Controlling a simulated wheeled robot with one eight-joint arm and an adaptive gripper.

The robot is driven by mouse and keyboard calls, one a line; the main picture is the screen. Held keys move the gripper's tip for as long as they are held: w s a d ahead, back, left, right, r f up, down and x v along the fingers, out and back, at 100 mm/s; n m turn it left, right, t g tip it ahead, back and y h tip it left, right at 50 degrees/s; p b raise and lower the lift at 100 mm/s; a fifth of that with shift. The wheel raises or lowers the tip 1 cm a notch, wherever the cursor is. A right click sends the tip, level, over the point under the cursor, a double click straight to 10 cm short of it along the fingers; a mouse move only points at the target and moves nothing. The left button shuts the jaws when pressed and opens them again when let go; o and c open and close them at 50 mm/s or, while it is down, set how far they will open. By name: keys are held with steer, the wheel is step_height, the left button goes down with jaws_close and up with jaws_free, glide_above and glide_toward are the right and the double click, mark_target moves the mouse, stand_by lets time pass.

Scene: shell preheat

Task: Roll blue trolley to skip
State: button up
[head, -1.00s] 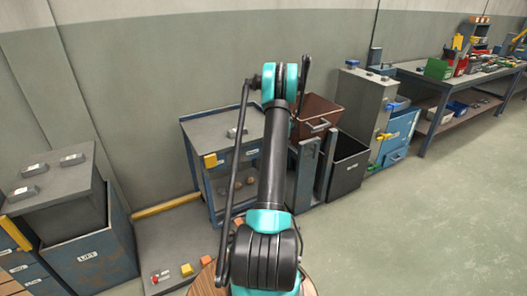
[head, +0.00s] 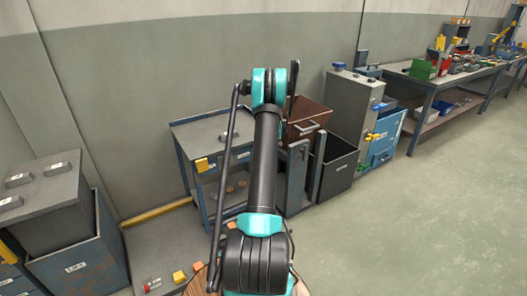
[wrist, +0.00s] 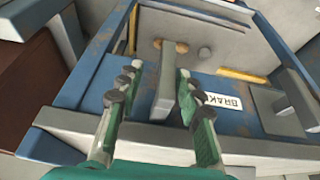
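The blue trolley (head: 201,187) stands against the wall in the head view, with a grey top, a yellow block on its front edge and a lower shelf. In the wrist view, its blue frame (wrist: 95,72) lies below my gripper (wrist: 150,92), beside a label reading BRAK, cut off. My gripper's green fingers are apart, on either side of a grey bar (wrist: 166,85); I cannot tell if they touch it. In the head view my arm hides the gripper and part of the trolley. No skip label is readable; a brown container (head: 308,112) and a dark bin (head: 341,164) stand right of the trolley.
A grey cabinet (head: 353,105) with a blue door and a long workbench (head: 437,84) stand further right. A blue bin (head: 88,250) with a grey box is at the left. Small red and yellow items lie on the low grey surface (head: 158,243). The right floor is clear.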

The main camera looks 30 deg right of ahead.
steer(key=v, duration=1.2)
stand_by(0.8)
